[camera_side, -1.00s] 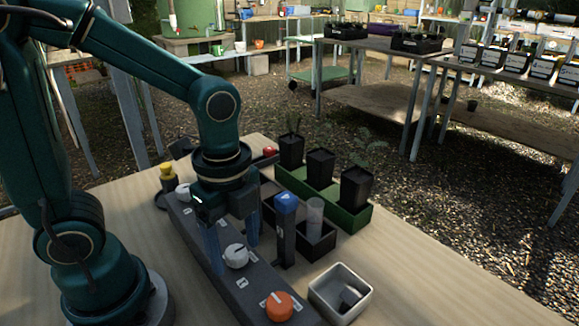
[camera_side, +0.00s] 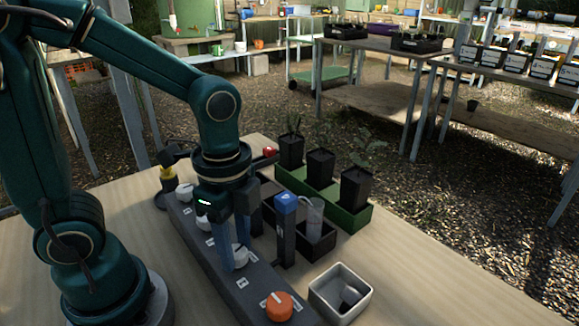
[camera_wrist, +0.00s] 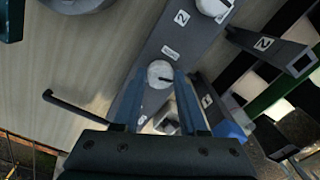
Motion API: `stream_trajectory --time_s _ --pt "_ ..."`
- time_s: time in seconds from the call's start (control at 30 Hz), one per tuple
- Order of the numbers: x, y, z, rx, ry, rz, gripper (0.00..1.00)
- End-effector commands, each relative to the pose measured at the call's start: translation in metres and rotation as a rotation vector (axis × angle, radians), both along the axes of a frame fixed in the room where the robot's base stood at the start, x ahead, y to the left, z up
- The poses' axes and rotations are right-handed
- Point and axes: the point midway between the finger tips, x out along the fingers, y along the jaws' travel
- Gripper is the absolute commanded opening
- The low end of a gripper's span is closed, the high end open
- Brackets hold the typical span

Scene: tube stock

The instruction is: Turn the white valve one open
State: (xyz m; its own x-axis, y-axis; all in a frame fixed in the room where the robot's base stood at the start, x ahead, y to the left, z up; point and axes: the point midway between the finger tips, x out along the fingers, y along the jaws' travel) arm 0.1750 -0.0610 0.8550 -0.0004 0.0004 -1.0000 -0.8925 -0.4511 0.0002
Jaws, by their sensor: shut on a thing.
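A dark manifold rail (camera_side: 222,283) runs along the table with several white knobs and an orange one. My gripper (camera_side: 233,266) points down with its blue fingers shut on the nearest white valve knob (camera_side: 240,257), next to the orange knob. In the wrist view my gripper (camera_wrist: 162,82) has one finger on each side of this white knob (camera_wrist: 159,71). A dark pointer mark shows on the knob's top. The fingers partly hide the knob in the side view. The number on its label is too small to read.
Other white knobs (camera_side: 184,192) sit farther back on the rail, beyond my gripper. The orange knob (camera_side: 279,305) is in front. A blue-capped post (camera_side: 285,230) stands close on the right. A white box (camera_side: 341,290) and a green tray of black pots (camera_side: 345,220) lie farther right.

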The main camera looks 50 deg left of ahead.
Motion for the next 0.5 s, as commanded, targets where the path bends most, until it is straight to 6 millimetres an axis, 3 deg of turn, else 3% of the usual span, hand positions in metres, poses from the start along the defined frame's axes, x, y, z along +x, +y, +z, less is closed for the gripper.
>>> stream_trajectory --time_s 0.5 --pt "0.0005 -0.0002 0.001 -0.002 -0.001 0.492 0.0"
